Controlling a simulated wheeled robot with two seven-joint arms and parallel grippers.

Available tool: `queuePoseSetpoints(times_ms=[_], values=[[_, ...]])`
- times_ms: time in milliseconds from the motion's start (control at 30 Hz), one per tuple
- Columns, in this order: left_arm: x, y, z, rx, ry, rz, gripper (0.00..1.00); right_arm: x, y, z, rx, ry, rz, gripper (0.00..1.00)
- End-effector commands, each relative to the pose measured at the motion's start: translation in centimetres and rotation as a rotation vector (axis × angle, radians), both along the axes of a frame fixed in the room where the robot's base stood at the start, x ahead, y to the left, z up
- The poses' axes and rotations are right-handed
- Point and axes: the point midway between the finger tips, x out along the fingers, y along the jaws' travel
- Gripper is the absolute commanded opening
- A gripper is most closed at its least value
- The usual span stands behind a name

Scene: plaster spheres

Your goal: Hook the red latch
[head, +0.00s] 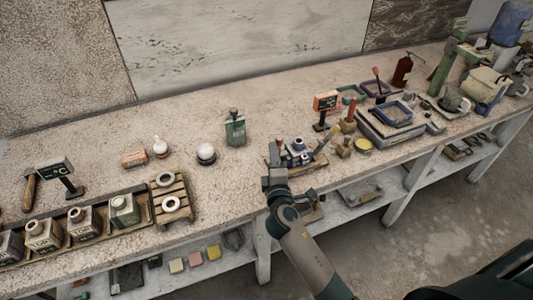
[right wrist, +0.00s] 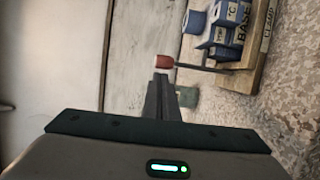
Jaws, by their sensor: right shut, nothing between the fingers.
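In the right wrist view the red latch (right wrist: 164,62) is a small red knob on the end of a thin dark rod. The rod runs to a wooden base (right wrist: 240,78) marked CLAMP, which carries blue and white blocks (right wrist: 228,22). My right gripper (right wrist: 161,78) is shut and empty, its fingertips just below the red knob in the picture; contact cannot be made out. In the head view my right gripper (head: 275,178) is at the bench's front edge, in front of the clamp fixture (head: 298,152), and partly covers it. My left gripper is not in view.
The stone bench (head: 110,130) is crowded. A wooden rack (head: 170,212) and several bottles stand left. Right of the fixture are a small sign (head: 326,103), a yellow lid (head: 363,144) and trays (head: 392,116). A lower shelf (head: 160,262) holds coloured blocks. Bench behind the fixture is fairly clear.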

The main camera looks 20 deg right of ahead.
Motion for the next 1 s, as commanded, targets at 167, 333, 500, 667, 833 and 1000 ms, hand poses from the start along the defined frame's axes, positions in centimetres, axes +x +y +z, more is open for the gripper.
queuePoseSetpoints(times_ms=[167, 333, 500, 667, 833, 1000], values=[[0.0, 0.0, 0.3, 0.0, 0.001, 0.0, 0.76, 0.0, -0.9, 0.2, -0.007, 0.0, 0.0, 0.0], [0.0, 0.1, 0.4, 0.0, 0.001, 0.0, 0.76, 0.0, -1.3, 0.3, -0.008, 0.0, -0.001, 0.0], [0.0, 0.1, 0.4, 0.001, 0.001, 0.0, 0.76, 0.0, -1.4, 0.3, -0.009, 0.001, -0.002, 0.0], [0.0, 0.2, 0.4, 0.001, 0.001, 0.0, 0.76, 0.1, -1.5, 0.3, -0.01, 0.0, -0.003, 0.0], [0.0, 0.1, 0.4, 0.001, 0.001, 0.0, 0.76, 0.1, -1.5, 0.3, -0.011, 0.0, -0.004, 0.0], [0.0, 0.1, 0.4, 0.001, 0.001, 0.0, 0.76, 0.2, -1.6, 0.3, -0.01, 0.0, -0.004, 0.0]])
